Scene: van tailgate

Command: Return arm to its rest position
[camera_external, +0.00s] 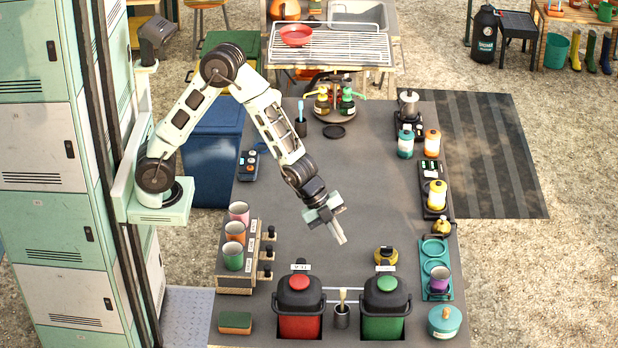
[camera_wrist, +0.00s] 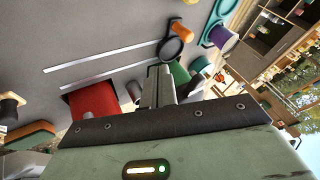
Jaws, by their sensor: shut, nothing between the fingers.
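My arm reaches from its mount at the left out over the grey tabletop (camera_external: 370,210) in the external view. My gripper (camera_external: 340,238) hangs above the middle of the table, pointing down and to the right. Its fingers are shut together with nothing between them. In the wrist view the shut fingers (camera_wrist: 158,88) show at the centre, in front of the red container (camera_wrist: 95,103) and green container, which they partly hide. The gripper looks clear of every object.
Near the gripper stand a red-lidded bin (camera_external: 299,318) and a green-lidded bin (camera_external: 384,320). A cup rack (camera_external: 236,280) stands at the left edge, a teal holder (camera_external: 436,265) at the right. Pump bottles (camera_external: 335,100) stand at the back. The table's middle is clear.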

